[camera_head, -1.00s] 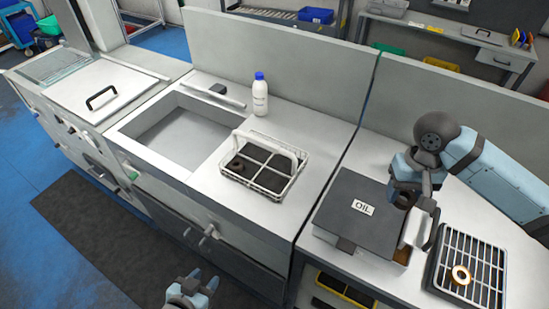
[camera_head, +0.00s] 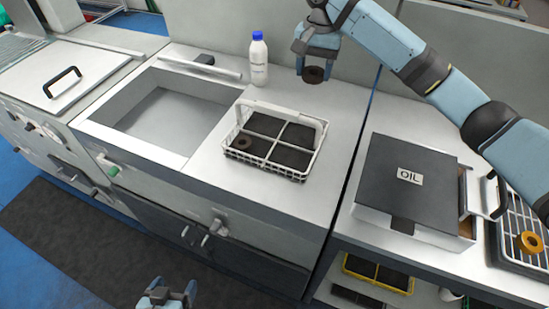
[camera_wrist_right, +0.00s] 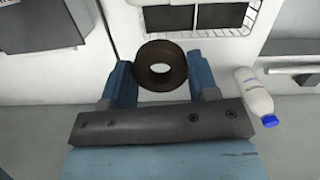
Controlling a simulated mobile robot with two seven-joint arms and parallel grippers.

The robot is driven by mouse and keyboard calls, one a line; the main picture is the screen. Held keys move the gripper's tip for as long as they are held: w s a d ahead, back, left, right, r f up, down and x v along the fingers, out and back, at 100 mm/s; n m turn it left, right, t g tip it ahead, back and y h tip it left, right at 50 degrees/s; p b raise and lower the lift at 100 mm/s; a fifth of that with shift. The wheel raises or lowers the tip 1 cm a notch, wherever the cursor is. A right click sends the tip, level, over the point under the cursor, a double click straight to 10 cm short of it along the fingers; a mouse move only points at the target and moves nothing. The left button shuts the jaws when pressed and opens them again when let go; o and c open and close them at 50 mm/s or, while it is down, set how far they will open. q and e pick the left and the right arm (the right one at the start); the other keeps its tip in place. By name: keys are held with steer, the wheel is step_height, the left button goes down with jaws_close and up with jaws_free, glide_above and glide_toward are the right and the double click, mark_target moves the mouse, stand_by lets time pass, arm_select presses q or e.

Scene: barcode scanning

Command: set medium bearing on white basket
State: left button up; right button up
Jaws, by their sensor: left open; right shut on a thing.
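My right gripper (camera_head: 315,62) is shut on a dark brown ring-shaped bearing (camera_head: 313,75), held in the air behind and to the right of the white basket. In the right wrist view the bearing (camera_wrist_right: 161,66) sits between the two blue fingers (camera_wrist_right: 158,80). The white wire basket (camera_head: 304,175) stands on the counter, with a handle and dark-floored compartments. A dark ring (camera_head: 243,143) lies in its front-left compartment. Part of the basket (camera_wrist_right: 250,20) shows at the top of the wrist view. My left gripper (camera_head: 168,296) is open and empty at the bottom edge, in front of the counter.
A white bottle with a blue cap (camera_head: 259,58) stands behind the basket; it also shows in the wrist view (camera_wrist_right: 254,94). A sink (camera_head: 160,120) lies left. An OIL box (camera_head: 410,180) and a rack (camera_head: 510,246) with a golden ring (camera_head: 530,243) are at right.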

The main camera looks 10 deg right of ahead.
steer(key=shift+w+a+m+b, duration=0.3)
steer(key=shift+w+m+b, duration=0.1)
steer(key=shift+w+b, duration=0.4)
steer(key=shift+w+a+f, duration=0.1)
steer(key=shift+w+f, duration=0.05)
steer(key=shift+w, duration=0.05)
steer(key=b, duration=0.2)
glide_above(300, 137)
steer(key=f, duration=1.9)
steer(key=shift+w, duration=0.2)
steer(key=shift+f, duration=0.15)
arm_select(q)
steer(key=f, duration=0.3)
steer(key=shift+d+f, duration=0.3)
steer(key=shift+d, duration=0.05)
steer(key=shift+r+p, duration=0.1)
steer(key=shift+p, duration=0.25)
